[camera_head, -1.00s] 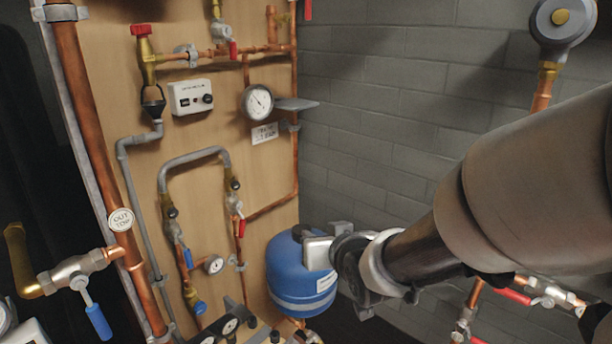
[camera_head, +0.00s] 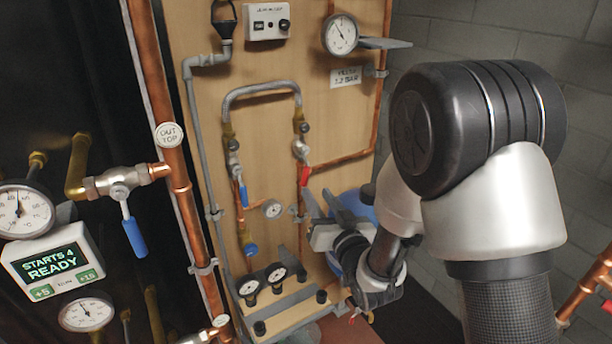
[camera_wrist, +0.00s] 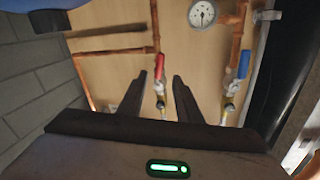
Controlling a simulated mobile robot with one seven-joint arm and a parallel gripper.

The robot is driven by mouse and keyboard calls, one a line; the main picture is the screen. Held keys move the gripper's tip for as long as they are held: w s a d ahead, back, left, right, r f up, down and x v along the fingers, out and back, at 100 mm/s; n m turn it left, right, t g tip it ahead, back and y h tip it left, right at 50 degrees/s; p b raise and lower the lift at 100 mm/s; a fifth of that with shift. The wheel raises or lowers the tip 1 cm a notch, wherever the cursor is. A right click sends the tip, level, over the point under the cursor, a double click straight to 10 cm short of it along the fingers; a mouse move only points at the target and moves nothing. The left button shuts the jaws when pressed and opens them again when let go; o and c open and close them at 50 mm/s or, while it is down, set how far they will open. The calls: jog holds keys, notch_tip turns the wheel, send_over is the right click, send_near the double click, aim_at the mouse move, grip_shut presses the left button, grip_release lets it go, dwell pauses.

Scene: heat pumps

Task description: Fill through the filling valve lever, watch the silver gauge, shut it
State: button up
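A grey filling hose (camera_head: 262,88) arches on the wooden board between two valves. The left valve has a blue lever (camera_head: 239,184); the right one has a red lever (camera_head: 304,176). Both levers hang down. The silver gauge (camera_head: 340,35) is at the upper right, above a label (camera_head: 346,77) reading 1.2 BAR; its fine reading is too small to tell. My gripper (camera_head: 317,198) is just below the red lever. In the wrist view, upside down, my gripper (camera_wrist: 160,74) is open, with the red lever (camera_wrist: 159,67) seen between the fingertips; contact cannot be told. The blue lever (camera_wrist: 244,59) is to the right.
A blue vessel (camera_head: 357,204) stands behind my gripper. A small gauge (camera_head: 271,208) sits between the valve lines. Copper pipes and a ledge with two gauges are close by. At left are a blue-handled valve (camera_head: 133,236) and a display (camera_head: 52,263) reading READY.

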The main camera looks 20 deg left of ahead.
aim_at(307, 178)
jog(key=x, duration=1)
jog(key=shift+w, duration=0.1)
grip_shut()
